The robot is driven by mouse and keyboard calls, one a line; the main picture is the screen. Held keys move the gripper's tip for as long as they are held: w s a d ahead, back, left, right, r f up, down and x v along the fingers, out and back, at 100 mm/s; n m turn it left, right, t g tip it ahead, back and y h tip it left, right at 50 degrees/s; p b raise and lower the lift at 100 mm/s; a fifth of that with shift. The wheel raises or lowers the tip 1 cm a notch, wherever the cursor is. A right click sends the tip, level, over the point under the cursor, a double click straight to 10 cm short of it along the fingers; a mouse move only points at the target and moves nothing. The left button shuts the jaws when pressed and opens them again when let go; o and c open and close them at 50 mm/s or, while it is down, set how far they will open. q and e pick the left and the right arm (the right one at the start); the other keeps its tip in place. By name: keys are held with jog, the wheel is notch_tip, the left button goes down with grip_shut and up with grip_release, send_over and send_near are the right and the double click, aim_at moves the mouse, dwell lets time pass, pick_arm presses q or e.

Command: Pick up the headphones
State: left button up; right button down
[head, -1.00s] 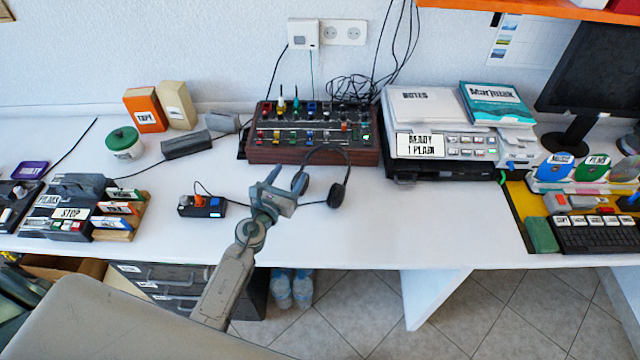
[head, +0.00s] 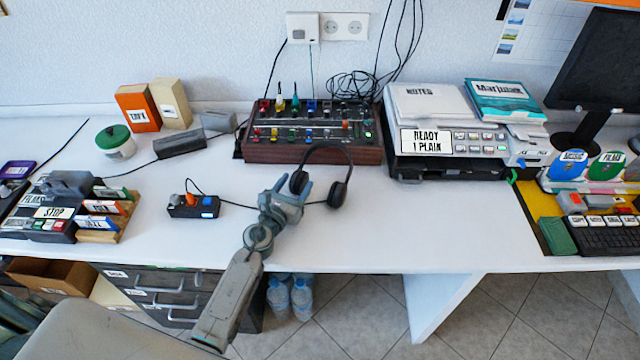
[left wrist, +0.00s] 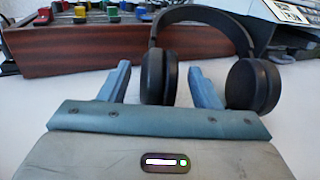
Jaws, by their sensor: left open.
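The black headphones (head: 337,193) stand on the white desk in front of the mixer, with the headband arched up against the mixer's front. They also show in the left wrist view (left wrist: 262,86), with both ear cups in sight. My left gripper (head: 292,187) is open, just in front of the left ear cup. In the left wrist view its two blue fingers (left wrist: 163,83) point toward the headphones. I cannot tell whether a finger touches the cup. My right gripper is not in view.
The wooden-sided mixer (head: 313,152) stands right behind the headphones. A small power strip (head: 194,207) with a cable lies to the left. A printer (head: 450,145) with stacked papers stands to the right. The desk (head: 420,225) is clear at the front right.

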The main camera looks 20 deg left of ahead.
aim_at(301, 175)
pick_arm(q)
jog(key=w, duration=0.4)
jog(key=shift+w+d, duration=0.1)
jog(key=shift+d, duration=0.1)
jog(key=shift+r, duration=0.1)
grip_shut()
